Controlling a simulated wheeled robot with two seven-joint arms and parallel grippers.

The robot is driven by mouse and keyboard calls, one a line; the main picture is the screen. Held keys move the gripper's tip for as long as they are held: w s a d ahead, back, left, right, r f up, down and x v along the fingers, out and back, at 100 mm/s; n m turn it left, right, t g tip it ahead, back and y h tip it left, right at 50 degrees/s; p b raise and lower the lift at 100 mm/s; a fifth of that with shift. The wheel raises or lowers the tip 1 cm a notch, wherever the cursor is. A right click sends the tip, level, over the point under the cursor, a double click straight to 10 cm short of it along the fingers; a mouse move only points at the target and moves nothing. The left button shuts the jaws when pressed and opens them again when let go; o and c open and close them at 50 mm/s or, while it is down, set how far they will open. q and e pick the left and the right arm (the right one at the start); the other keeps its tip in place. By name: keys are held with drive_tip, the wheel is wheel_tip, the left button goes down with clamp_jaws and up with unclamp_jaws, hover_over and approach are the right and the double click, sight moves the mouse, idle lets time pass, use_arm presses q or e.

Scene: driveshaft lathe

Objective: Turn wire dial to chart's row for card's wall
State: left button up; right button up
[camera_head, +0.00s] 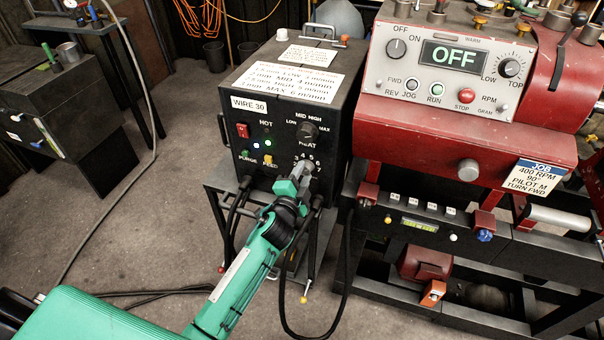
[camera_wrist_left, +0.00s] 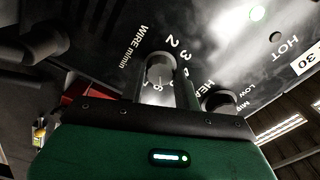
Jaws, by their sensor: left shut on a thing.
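The black wire welder (camera_head: 285,115) stands left of the red lathe, with a "WIRE 30" label. Its wire dial (camera_wrist_left: 160,66) is a grey knob with numbers around it, lettered "WIRE m/min". My left gripper (camera_head: 301,173) is shut on this dial, with one finger on each side in the left wrist view (camera_wrist_left: 161,88). The pointer cannot be read; the gripper hides part of the scale. The chart (camera_head: 290,82) on the welder's top pairs mm with LOW to MAX and m/min, up to 6. A smaller card (camera_head: 306,55) behind it is too small to read. My right gripper is out of view.
The heat dial (camera_head: 308,131) sits just above the wire dial, beside a red switch (camera_head: 242,130) and small lit buttons. The red lathe (camera_head: 450,145) with an "OFF" display fills the right. Black cables hang below the welder.

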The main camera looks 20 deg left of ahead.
use_arm(q)
drive_tip(key=shift+m, duration=0.5)
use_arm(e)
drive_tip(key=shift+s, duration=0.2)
use_arm(q)
drive_tip(key=o, duration=1)
drive_tip(key=shift+s, duration=0.1)
drive_tip(key=shift+s+a+b, duration=0.2)
drive_tip(key=shift+s+b, duration=0.55)
drive_tip(key=shift+s, duration=6.05)
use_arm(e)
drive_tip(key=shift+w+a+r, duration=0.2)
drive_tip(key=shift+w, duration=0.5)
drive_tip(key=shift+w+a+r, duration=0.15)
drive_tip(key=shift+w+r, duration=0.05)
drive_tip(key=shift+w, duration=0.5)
